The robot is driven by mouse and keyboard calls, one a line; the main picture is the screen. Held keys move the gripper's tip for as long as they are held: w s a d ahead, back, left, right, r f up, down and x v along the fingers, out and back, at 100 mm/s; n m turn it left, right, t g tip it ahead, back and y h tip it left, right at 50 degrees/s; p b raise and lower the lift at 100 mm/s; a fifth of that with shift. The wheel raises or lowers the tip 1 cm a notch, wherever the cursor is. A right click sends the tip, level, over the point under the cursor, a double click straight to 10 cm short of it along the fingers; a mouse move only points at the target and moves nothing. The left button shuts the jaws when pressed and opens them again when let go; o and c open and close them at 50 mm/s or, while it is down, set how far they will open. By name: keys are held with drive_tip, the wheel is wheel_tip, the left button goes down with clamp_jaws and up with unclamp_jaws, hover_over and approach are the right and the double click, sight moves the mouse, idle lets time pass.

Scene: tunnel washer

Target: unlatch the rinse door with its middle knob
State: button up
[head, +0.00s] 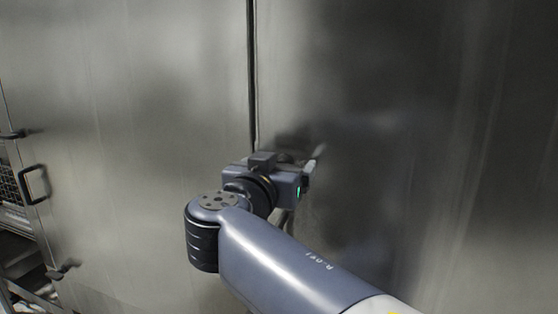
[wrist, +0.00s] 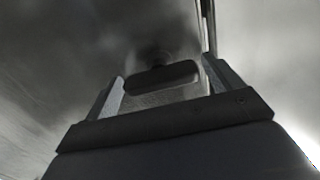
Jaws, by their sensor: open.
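A dark elongated knob (wrist: 160,78) shows in the wrist view, with a round dark hub behind it on a metal panel. My gripper (wrist: 163,67) is open, with one finger to the left and one to the right of the knob. I cannot tell whether either finger touches it. In the head view my gripper (head: 310,168) is close to the steel door panel (head: 420,150), just right of a vertical seam. In that view the knob is hidden or too dark to make out behind the gripper.
A dark vertical seam (head: 251,70) separates two large steel panels. On the left panel (head: 130,100) a black pull handle (head: 33,185) and two small latches (head: 13,134) (head: 62,270) sit at its left edge. Beyond is an opening with wire racking (head: 8,185).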

drive_tip(key=shift+c, duration=0.6)
drive_tip(key=c, duration=0.9)
drive_tip(key=shift+o, duration=0.2)
